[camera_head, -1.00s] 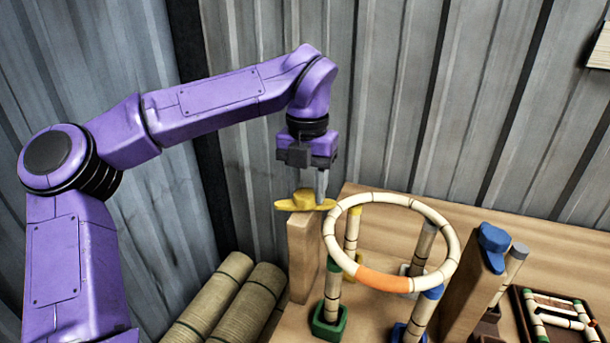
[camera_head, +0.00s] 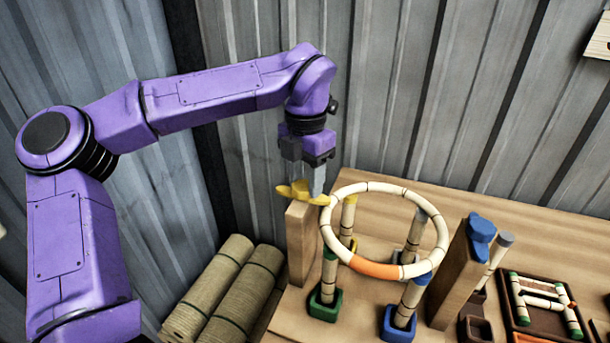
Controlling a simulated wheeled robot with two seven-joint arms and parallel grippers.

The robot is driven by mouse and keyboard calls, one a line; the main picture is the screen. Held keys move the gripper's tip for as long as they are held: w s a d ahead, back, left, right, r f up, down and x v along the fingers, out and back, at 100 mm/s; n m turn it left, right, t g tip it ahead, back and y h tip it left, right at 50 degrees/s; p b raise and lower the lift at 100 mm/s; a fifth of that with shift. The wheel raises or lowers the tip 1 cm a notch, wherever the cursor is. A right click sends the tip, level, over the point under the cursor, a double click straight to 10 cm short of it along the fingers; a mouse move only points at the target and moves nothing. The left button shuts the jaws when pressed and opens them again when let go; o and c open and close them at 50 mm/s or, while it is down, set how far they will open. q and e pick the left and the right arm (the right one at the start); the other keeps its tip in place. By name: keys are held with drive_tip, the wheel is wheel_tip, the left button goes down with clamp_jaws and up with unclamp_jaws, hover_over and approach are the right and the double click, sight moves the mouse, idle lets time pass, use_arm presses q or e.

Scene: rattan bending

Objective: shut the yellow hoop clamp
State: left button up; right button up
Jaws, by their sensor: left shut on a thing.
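The yellow hoop clamp (camera_head: 316,198) sits on top of a wooden post at the left of the workbench. Its tip points right, touching or just over the left edge of the rattan hoop (camera_head: 436,225); I cannot tell which. My left gripper (camera_head: 304,183) points down at the clamp and is shut on its yellow handle, with fingers on either side. The cream hoop with an orange section rests on several upright rattan poles. A blue clamp (camera_head: 482,240) sits on a second wooden post right of the hoop. My right gripper is out of view.
Poles stand in coloured sockets, including a green socket (camera_head: 324,305) and a blue socket (camera_head: 398,325). A dark tray (camera_head: 511,318) with rattan pieces lies at the right. Rattan rolls (camera_head: 207,290) lie left of the bench (camera_head: 350,318). A corrugated wall stands behind.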

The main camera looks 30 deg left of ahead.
sight(305, 184)
use_arm(q)
drive_tip(key=o, duration=1.1)
drive_tip(key=shift+c, duration=0.2)
wheel_tip(305, 184, up, 11)
drive_tip(key=shift+f, duration=0.2)
